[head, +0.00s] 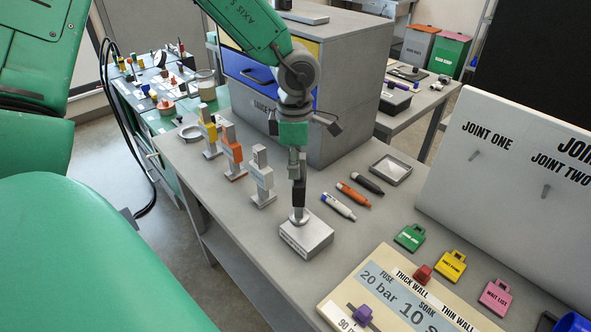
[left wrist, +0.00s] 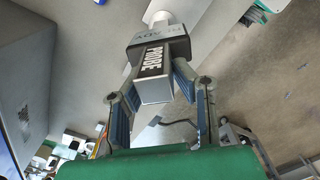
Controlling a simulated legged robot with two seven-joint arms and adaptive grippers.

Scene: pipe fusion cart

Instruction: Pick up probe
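The probe (head: 298,194) is a slim dark and grey tool standing upright on a small grey block (head: 306,238) on the bench. In the left wrist view the probe (left wrist: 153,75) shows its dark body with the word PROBE on it. My left gripper (head: 297,165) points down from above, with its fingertips at the probe's upper part. In the left wrist view the fingers of the left gripper (left wrist: 158,82) close in from both sides and appear to touch the probe. The fingers partly hide its upper part in the head view. My right gripper is not in view.
Grey, orange and yellow-marked stands (head: 262,178) are left of the block. Markers (head: 338,206) and a shallow tray (head: 390,169) lie to its right. A drawer cabinet (head: 340,90) stands behind. Coloured tags (head: 450,265) and a labelled board (head: 395,295) are in front right.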

